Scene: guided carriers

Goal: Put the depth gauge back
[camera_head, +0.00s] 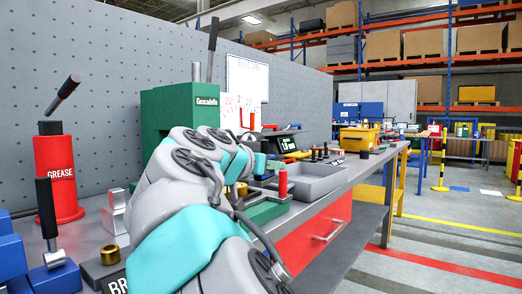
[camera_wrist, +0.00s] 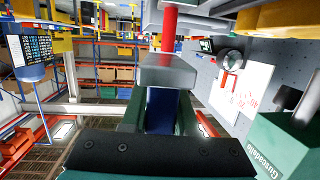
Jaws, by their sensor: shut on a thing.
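My gripper (camera_head: 268,166) is out at the end of my arm, above the bench. In the head view the red part of the depth gauge (camera_head: 283,184) shows just beyond the fingers, near a green block (camera_head: 266,211) and the grey tray's near edge. Whether it touches either is unclear. My arm hides part of the bench.
A grey tray (camera_head: 318,182) lies right of my gripper. A tall green Guscadello machine (camera_head: 192,108) stands behind my arm. A black display (camera_head: 284,143) and yellow bin (camera_head: 357,138) stand farther along. The aisle at right is open.

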